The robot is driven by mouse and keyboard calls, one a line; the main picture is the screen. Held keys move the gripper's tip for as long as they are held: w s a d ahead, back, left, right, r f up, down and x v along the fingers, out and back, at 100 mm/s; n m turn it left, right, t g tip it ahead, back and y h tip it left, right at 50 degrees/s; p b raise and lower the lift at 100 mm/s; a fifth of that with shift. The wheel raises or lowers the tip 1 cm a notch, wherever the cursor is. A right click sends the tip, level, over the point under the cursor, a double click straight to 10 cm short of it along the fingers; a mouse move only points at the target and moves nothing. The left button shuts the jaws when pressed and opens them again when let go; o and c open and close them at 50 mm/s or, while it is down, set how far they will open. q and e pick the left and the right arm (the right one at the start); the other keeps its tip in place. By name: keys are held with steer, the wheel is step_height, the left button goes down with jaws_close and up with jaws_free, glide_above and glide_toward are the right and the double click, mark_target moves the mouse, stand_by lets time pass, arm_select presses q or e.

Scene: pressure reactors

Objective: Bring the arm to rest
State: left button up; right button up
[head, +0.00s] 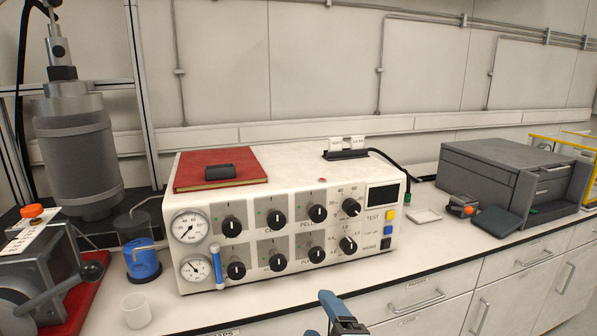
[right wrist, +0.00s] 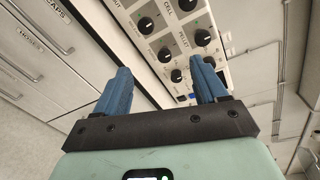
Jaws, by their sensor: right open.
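My right gripper (head: 336,314) shows at the bottom of the head view, in front of the white control unit (head: 287,281) and low by the bench's front edge. In the right wrist view, its two blue fingers (right wrist: 163,78) stand apart with nothing between them. The control unit's knobs (right wrist: 170,52) show beyond the fingers, and I see no contact. My left gripper is in neither view.
On the control unit lie a red book (head: 205,182) and a dark cylinder (head: 221,171). Left are a blue-based container (head: 143,266), a white cup (head: 136,311) and a metal reactor (head: 73,150). A grey drawer box (head: 500,170) stands right. Drawers (head: 415,299) line the bench front.

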steer(key=w+d+f+n+g+p, duration=0.1)
steer(key=w+f+n+g+p, duration=0.25)
steer(key=f, duration=0.55)
steer(key=s+d+f+n+g+h+p, duration=0.1)
steer(key=s+d+f+n+g+p, duration=0.15)
steer(key=f, duration=0.55)
steer(key=s+d+f+n+g+h+p, duration=0.1)
steer(key=d+f+p, duration=0.15)
steer(key=f, duration=0.65)
steer(key=s+d+f+n+g+p, duration=0.2)
steer(key=s+f+n+g+p, duration=0.35)
steer(key=s+f, duration=0.75)
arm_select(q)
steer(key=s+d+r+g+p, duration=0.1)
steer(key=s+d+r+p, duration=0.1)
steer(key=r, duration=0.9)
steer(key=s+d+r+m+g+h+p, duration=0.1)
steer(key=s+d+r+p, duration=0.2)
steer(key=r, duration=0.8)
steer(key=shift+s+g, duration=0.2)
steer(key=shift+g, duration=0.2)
arm_select(e)
steer(key=s+f+n+g, duration=0.1)
steer(key=s+g, duration=0.3)
steer(key=s, duration=1.1)
steer(key=shift+f+n+y, duration=0.25)
steer(key=shift+n+y, duration=0.15)
steer(key=shift+n, duration=0.15)
steer(key=shift+d, duration=0.1)
